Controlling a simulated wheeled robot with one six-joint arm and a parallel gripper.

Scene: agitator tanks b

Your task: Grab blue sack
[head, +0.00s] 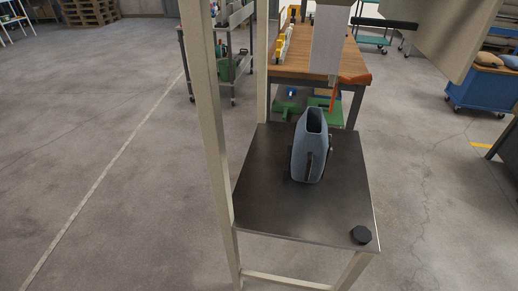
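I cannot make out a clear blue sack. A blue-grey upright container (309,150) stands on a dark metal-topped stand (270,205). It has a dark opening at its top and a dark handle-like part on its front. My gripper cannot be made out in this view.
A pale upright post (208,130) rises left of the stand. Behind is a wooden workbench (318,66) with small items. Open concrete floor (80,150) lies to the left; floor also shows at the right.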

